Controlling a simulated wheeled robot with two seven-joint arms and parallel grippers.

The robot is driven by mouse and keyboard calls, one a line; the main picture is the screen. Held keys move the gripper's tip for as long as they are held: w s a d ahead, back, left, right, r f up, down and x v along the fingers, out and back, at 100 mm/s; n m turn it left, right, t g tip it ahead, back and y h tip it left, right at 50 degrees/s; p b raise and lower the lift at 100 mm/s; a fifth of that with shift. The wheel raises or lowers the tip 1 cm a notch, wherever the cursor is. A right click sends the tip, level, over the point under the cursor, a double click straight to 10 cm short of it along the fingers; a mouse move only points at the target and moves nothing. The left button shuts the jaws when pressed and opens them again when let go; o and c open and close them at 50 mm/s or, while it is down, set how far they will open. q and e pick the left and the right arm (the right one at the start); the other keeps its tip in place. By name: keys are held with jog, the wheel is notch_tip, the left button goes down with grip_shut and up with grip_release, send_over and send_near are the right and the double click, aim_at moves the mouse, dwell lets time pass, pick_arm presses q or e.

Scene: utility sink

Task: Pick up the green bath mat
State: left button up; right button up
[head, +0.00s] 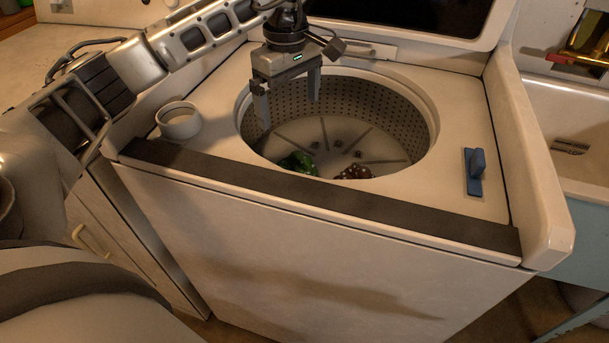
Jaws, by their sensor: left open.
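A green bundle (298,163), which looks like the green bath mat, lies low inside the round perforated drum (404,122) of the white washing machine (330,262). The drum's front rim hides part of it. My left gripper (288,108) points down above the left side of the drum opening. Its two fingers are apart with nothing between them, and it is above the green bundle, not touching it. My right gripper does not show.
A brown spotted item (354,172) lies in the drum right of the green bundle. A white cup-like ring (179,120) stands on the top left, and a blue handled object (475,171) on the right. A sink (565,125) is at right.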

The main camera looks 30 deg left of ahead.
pick_arm(q)
jog(key=f, duration=0.1)
send_over(290, 165)
jog(key=f, duration=1)
jog(key=shift+s+d+f, duration=0.1)
jog(key=shift+d+f, duration=0.1)
jog(key=shift+d, duration=0.1)
jog(key=shift+a+f, duration=0.2)
jog(key=shift+f, duration=2.45)
jog(key=c, duration=1.1)
